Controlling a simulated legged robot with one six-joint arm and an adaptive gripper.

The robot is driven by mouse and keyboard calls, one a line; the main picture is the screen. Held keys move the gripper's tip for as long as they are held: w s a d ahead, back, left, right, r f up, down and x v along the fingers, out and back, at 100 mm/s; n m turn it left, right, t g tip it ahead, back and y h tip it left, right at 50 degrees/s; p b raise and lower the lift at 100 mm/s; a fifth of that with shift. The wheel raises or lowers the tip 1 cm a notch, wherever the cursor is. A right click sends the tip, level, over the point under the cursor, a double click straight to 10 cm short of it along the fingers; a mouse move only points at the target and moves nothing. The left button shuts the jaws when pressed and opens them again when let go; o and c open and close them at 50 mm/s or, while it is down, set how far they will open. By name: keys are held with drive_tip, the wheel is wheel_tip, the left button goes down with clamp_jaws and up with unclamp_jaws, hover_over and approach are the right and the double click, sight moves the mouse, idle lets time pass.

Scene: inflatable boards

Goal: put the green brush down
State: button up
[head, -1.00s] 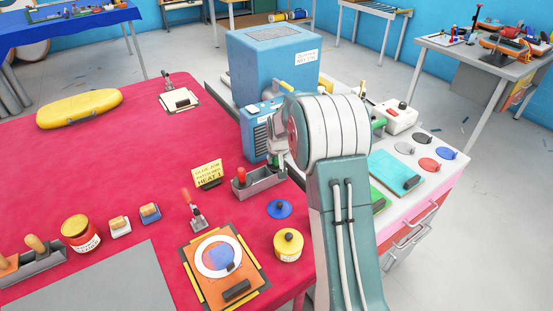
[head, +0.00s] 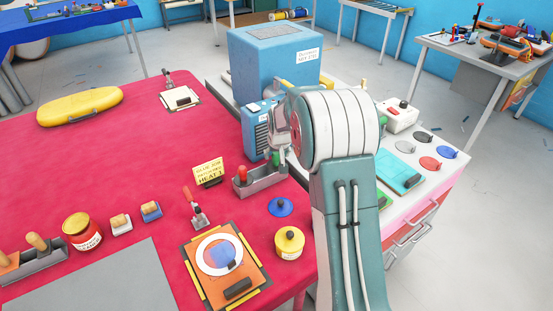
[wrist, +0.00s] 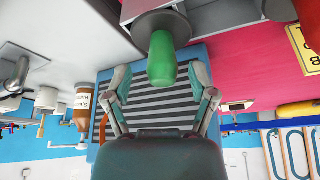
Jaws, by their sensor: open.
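The green brush (head: 275,158) shows as a green handle at the back right of a grey holder (head: 258,186) near the red table's right edge. In the wrist view the green handle (wrist: 162,57) points out from a dark round collar, its free end between my fingers in the picture. My gripper (wrist: 162,88) is open, with clear space on both sides of the handle. In the head view my gripper (head: 281,137) is just above the handle, partly hidden by my arm. The brush's lower end is hidden.
A red-handled tool (head: 242,173) stands in the same holder. A yellow sign (head: 208,171) is left of it, and a blue heater box (head: 257,130) close behind. A blue lid (head: 281,207) and a yellow jar (head: 289,243) are in front.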

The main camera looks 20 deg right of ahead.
drive_tip(key=d+v, duration=0.1)
drive_tip(key=v, duration=0.9)
drive_tip(key=s+a+r+n, duration=0.1)
drive_tip(key=s+a+r, duration=0.35)
drive_tip(key=s, duration=0.35)
drive_tip(key=s+a+r, duration=0.4)
drive_tip(key=s+r, duration=0.1)
drive_tip(key=s, duration=0.2)
drive_tip(key=s+a, duration=0.2)
drive_tip(key=s, duration=0.7)
drive_tip(key=s+a+n+t+y, duration=0.1)
drive_tip(key=s+a, duration=0.1)
drive_tip(key=s, duration=0.7)
drive_tip(key=shift+s+f, duration=0.25)
drive_tip(key=shift+f, duration=0.05)
